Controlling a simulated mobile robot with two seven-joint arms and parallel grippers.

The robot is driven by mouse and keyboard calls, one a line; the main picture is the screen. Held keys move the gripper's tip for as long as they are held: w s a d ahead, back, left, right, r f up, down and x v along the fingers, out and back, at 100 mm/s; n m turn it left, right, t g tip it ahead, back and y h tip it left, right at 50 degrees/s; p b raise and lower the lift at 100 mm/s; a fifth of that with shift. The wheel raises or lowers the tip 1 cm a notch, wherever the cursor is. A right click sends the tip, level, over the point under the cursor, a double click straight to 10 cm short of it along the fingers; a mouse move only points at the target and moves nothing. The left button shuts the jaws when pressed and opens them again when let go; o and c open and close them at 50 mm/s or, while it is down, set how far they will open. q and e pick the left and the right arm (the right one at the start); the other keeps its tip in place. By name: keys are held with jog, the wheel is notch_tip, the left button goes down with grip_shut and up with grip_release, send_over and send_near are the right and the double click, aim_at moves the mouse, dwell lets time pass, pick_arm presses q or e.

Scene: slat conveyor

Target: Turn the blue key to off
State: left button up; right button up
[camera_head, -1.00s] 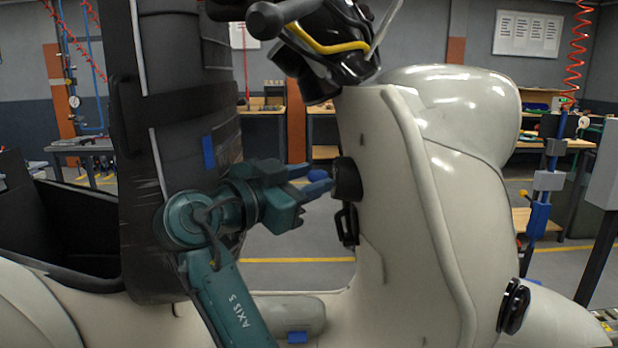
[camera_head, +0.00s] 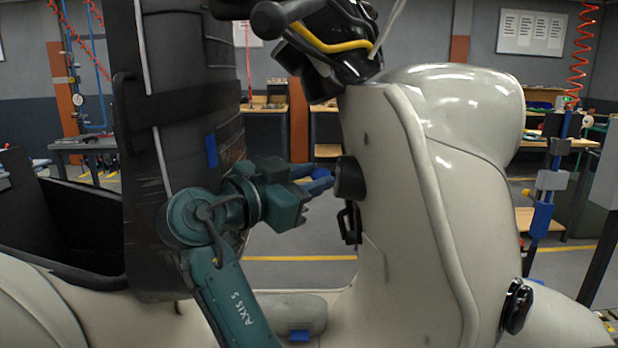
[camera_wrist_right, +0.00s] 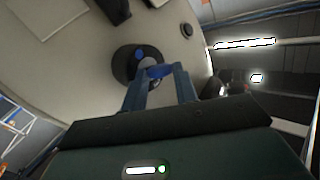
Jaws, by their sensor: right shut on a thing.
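The blue key (camera_head: 319,172) sits at a round black ignition housing (camera_head: 349,178) on the inner side of the scooter's cream front shield (camera_head: 385,130). My right gripper (camera_head: 322,180) is shut on the key, with its blue fingers reaching right toward the housing. In the right wrist view the fingers (camera_wrist_right: 160,82) close on the blue key (camera_wrist_right: 157,71) in front of the black housing (camera_wrist_right: 126,66). The fingers partly hide the key, and I cannot tell its exact angle. My left gripper does not show.
The scooter's black handlebar (camera_head: 325,35) hangs above the gripper. A black hook (camera_head: 348,222) sits just below the housing. Workbenches (camera_head: 265,125) stand far back.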

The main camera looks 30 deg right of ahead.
jog(key=shift+r+n+y+p, duration=0.4)
jog(key=shift+n+y+p, duration=0.35)
jog(key=shift+p, duration=0.75)
jog(key=shift+f+n+g, duration=0.15)
jog(key=shift+n+g, duration=0.1)
jog(key=shift+g, duration=0.05)
jog(key=shift+d+r+n+y+p, duration=0.1)
jog(key=shift+r+n+y+p, duration=0.35)
jog(key=shift+p, duration=0.75)
jog(key=o, duration=0.9)
jog(key=shift+f, duration=0.5)
